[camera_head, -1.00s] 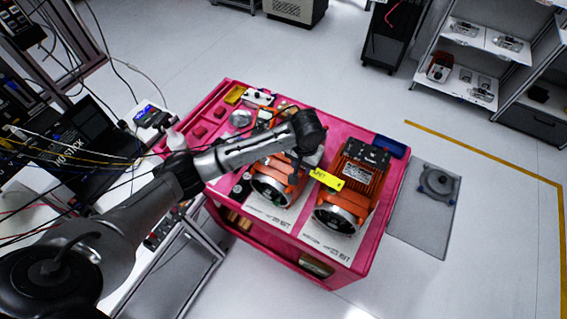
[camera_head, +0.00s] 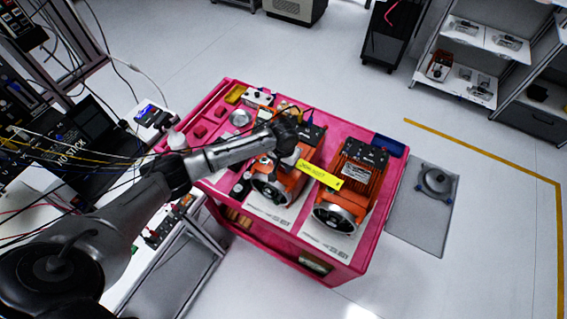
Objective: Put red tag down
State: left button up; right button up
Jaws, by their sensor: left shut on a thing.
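My left arm reaches in from the left over the pink cart (camera_head: 352,272). My left gripper (camera_head: 273,162) points down in front of the left orange motor (camera_head: 296,182). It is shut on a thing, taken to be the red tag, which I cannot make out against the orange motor. A yellow label strip (camera_head: 320,175) with dark print spans from the left motor towards the right orange motor (camera_head: 359,178). My right gripper is not in view.
Small red pieces (camera_head: 200,132) lie in the tray area at the cart's left. A blue bin (camera_head: 390,146) sits at the back right corner.

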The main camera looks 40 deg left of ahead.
pick_arm(q)
jog(key=shift+f, duration=0.2)
jog(key=o, duration=0.9)
notch_tip(320, 180, up, 12)
jog(key=s+d+f+m+t+h, duration=0.1)
jog(key=s+d+f+m, duration=0.1)
jog(key=s+d+f, duration=0.45)
jog(key=s+d+f+m+t+h, duration=0.15)
jog(key=s+d+f, duration=0.25)
jog(key=s+d, duration=0.4)
jog(key=s+a, duration=0.1)
jog(key=s, duration=0.4)
jog(key=s+a+r+y, duration=0.1)
jog(key=s, duration=0.5)
jog(key=s+a+r+t+y, duration=0.1)
jog(key=s, duration=0.5)
jog(key=shift+s+a+r+m+b, duration=0.1)
jog(key=shift+s+r+m+b, duration=0.05)
jog(key=shift+m+b, duration=0.2)
